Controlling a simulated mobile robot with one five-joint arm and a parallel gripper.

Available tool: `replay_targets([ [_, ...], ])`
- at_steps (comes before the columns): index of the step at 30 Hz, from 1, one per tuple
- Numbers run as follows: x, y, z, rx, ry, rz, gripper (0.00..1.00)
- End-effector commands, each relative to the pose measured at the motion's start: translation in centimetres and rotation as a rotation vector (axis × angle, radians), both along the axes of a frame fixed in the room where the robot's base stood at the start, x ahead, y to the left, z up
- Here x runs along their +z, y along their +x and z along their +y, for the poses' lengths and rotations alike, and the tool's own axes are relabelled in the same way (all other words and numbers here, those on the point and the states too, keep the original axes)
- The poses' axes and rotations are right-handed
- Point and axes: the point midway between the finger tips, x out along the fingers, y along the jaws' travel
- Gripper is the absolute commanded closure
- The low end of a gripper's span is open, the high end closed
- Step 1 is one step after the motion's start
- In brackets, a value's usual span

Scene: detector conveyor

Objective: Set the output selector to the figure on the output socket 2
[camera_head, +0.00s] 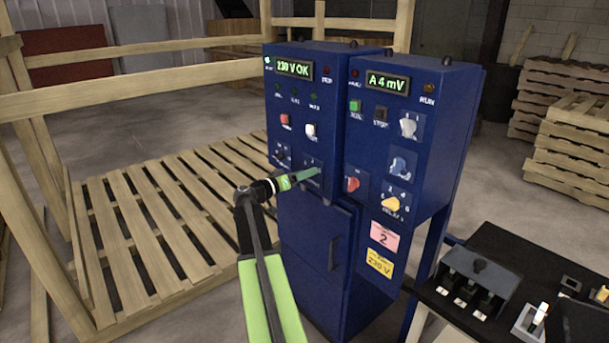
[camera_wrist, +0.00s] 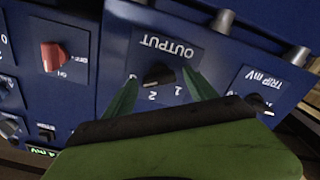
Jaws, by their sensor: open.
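The output selector (camera_wrist: 158,75) is a small black knob on a dark blue plate marked OUTPUT, upside down in the wrist view. The figures 1 and 2 show beside it; which mark its pointer faces I cannot tell clearly. My gripper (camera_wrist: 161,76) is open, its green fingers on either side of the knob; contact cannot be told. In the head view my gripper (camera_head: 316,171) reaches the lower left cabinet front and hides most of the knob. A pink card (camera_head: 384,240) reading 2 is on the right cabinet; its small heading is unreadable.
A red switch (camera_wrist: 53,57) and a TRIP mV knob (camera_wrist: 258,103) flank the selector. A yellow 230 V label (camera_head: 379,263) is below the pink card. A table with a dark device (camera_head: 478,270) stands right. A wooden pallet (camera_head: 150,230) lies left.

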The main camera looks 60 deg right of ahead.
Motion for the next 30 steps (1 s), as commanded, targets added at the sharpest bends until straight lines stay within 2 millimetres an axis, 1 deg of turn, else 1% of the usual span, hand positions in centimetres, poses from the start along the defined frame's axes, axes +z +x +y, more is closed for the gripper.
replay_targets([
  [7,0.00,-0.05,-0.12,0.000,0.000,0.000,0.35],
  [8,0.00,-0.06,-0.12,0.000,0.000,0.000,0.37],
  [21,0.00,-0.10,-0.12,-0.001,0.000,0.000,0.95],
  [22,-0.01,-0.11,-0.12,-0.001,0.000,0.000,0.97],
  [30,-0.03,-0.12,-0.14,-0.001,0.011,0.032,0.97],
])
